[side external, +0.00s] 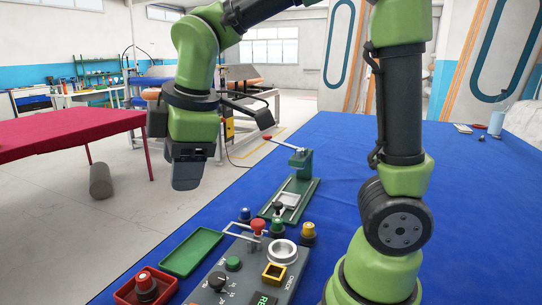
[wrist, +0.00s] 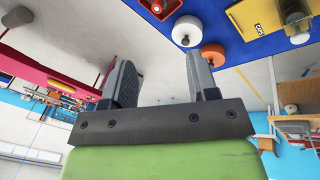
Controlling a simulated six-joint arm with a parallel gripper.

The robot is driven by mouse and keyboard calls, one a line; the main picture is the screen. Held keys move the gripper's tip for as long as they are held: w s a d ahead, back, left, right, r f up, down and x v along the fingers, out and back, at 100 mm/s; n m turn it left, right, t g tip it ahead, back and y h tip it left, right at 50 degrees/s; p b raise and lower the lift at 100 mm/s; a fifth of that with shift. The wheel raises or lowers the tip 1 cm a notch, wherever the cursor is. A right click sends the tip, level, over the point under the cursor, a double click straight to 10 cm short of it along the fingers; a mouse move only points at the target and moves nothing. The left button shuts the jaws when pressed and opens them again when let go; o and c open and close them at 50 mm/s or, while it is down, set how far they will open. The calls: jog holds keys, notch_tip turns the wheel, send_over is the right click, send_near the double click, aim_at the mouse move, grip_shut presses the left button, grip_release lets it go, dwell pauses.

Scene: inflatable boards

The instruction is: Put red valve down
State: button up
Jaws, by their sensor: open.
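The red valve (side external: 146,286), a red knob on a dark base, stands upright in the small red tray (side external: 126,296) at the lower left of the side view. My gripper (side external: 186,180) hangs in the air above and behind the tray, well apart from the valve. In the wrist view my gripper (wrist: 161,75) has its two fingers spread, with nothing between them. A red tray (wrist: 160,8) is cut off at the top edge of the wrist view, with a round part in it.
An empty green tray (side external: 192,252) lies beside a grey control panel (side external: 240,275). Blue (side external: 245,214), green (side external: 277,227) and yellow (side external: 308,232) valves stand behind the panel. A green lever fixture (side external: 297,185) rises farther back. The blue table (side external: 335,150) has free room there.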

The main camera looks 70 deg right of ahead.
jog(key=s+d+r+m+t+y, duration=0.1)
jog(key=s+r+m+t+y, duration=0.1)
jog(key=s+m, duration=1.1)
jog(key=shift+d+r+m+t, duration=0.15)
jog(key=shift+m+t, duration=0.55)
jog(key=shift+s, duration=0.1)
